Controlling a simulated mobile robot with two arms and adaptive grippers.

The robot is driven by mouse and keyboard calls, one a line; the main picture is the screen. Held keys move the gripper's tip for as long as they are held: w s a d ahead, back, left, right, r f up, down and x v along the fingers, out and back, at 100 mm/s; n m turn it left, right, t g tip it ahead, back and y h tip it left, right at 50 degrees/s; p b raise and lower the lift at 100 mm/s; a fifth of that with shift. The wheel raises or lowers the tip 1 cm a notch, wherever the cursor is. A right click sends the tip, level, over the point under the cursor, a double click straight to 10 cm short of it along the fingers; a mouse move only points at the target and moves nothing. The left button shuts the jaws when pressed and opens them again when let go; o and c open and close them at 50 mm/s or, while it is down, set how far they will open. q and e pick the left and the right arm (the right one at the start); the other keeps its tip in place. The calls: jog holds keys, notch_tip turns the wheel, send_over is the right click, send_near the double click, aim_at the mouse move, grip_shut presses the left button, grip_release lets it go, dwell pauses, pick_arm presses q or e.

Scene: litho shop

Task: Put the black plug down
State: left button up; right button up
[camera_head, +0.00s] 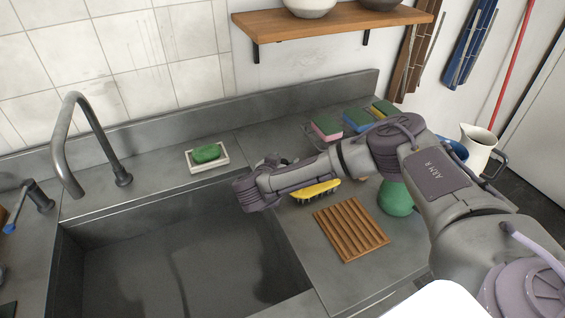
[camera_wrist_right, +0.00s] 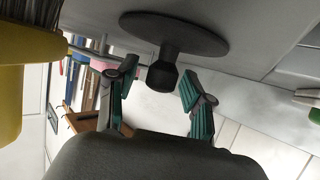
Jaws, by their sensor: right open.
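The black plug (camera_wrist_right: 172,45) shows in the right wrist view as a dark disc with a round knob. The disc lies flat against the grey counter, and the knob points away from it. My right gripper (camera_wrist_right: 156,80) is open, with one teal-padded finger on each side of the knob and gaps between. In the head view my right arm reaches over the counter by the sink, and the gripper (camera_head: 270,162) is mostly hidden behind the forearm. The plug cannot be made out clearly there. My left gripper is out of view.
The sink (camera_head: 170,260) lies left of the arm. A soap dish (camera_head: 222,164) with green soap sits behind it. A yellow brush (camera_head: 317,190), wooden rack (camera_head: 350,228), green bottle (camera_head: 396,198) and several sponges (camera_head: 357,120) crowd the counter. A wooden shelf (camera_head: 340,22) hangs above.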

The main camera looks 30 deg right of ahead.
jog(key=b+v, duration=0.1)
jog(key=v, duration=1.1)
jog(key=shift+r+b, duration=0.25)
jog(key=shift+b, duration=0.1)
